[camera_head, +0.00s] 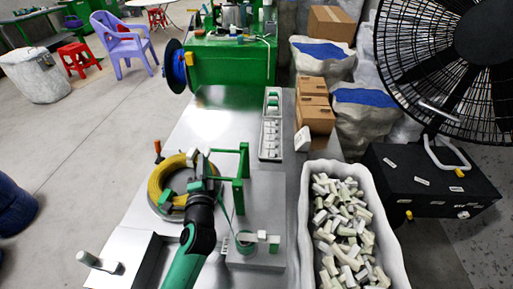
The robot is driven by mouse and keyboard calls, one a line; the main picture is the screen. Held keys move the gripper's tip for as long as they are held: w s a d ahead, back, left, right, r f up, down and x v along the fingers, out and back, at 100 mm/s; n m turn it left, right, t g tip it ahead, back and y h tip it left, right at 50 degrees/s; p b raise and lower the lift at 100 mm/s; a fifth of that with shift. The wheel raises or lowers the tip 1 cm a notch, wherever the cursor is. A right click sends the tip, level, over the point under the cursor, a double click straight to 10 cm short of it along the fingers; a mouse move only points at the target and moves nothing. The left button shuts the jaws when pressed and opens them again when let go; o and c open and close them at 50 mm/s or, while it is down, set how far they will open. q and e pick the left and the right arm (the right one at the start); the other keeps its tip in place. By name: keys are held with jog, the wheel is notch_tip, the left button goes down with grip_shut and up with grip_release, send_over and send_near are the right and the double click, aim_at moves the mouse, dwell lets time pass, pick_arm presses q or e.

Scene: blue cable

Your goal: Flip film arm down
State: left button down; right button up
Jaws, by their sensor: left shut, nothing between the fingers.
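A green frame (244,163) with a long horizontal bar stands upright on the metal workbench; I cannot tell for certain which part is the film arm. A thin green strip (226,203) hangs down beside it toward a small block fixture (257,241). My left arm reaches up from the bottom of the view. Its gripper (193,159) is shut and empty, just left of the green frame and over a yellow cable coil (160,185). The gripper and wrist hide part of the coil. I cannot tell whether the fingertips touch anything. My right gripper is not in view.
A white bin (300,240) full of pale blocks stands at the right. A narrow tray (270,140) lies behind the frame. A green machine (235,62) with a blue spool (175,67) is at the back. The bench (205,118) is clear between machine and coil.

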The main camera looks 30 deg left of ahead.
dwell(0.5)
pick_arm(q)
notch_tip(320, 180, up, 5)
jog(key=p, duration=0.5)
jog(key=a+p+v, duration=0.1)
jog(key=v, duration=0.8)
jog(key=shift+s+d+r, duration=0.3)
jog(key=shift+s+r, duration=0.1)
jog(key=shift+s, duration=0.3)
jog(key=shift+r, duration=0.1)
